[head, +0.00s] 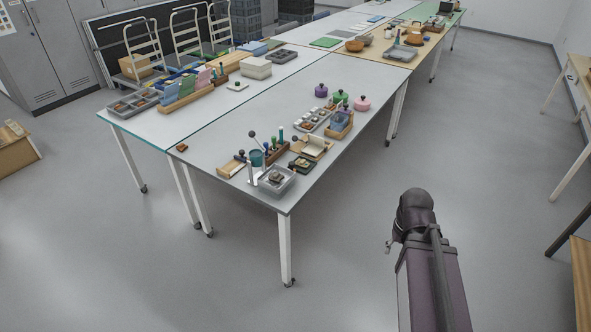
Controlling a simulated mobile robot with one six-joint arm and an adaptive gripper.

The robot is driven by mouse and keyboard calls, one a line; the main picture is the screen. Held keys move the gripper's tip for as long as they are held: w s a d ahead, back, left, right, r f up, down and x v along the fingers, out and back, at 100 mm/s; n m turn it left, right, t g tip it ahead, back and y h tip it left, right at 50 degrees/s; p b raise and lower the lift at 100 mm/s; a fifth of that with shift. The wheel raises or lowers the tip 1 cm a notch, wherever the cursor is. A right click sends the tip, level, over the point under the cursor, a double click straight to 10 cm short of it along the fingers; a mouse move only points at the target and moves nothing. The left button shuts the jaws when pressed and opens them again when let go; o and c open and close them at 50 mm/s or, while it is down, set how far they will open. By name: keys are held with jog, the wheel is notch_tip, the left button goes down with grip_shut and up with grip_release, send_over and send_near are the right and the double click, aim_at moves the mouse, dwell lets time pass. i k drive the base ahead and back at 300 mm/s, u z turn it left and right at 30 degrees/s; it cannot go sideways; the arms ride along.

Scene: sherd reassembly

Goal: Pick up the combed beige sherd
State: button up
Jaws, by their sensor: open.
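I cannot make out which piece is the combed beige sherd. Small brown and beige pieces (275,177) lie in a grey tray (289,184) at the near corner of the closest table (228,131). A small brown block-like piece (182,147) lies alone near that table's left edge. Surface combing is too small to see. My arm rises at the lower right, over the floor and apart from the tables. My gripper cannot be made out; a small metal part beside the arm is too small to identify.
A wooden holder, a dark teal cup (257,158) and a dark tray (301,164) crowd the near table end. Purple, green and pink lidded pots (362,103) stand farther back. Trolleys (135,52) and lockers (38,50) line the back left.

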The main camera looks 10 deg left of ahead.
aim_at(302, 164)
jog(key=u, duration=1.05)
jog(key=i, duration=1)
jog(key=z, duration=0.05)
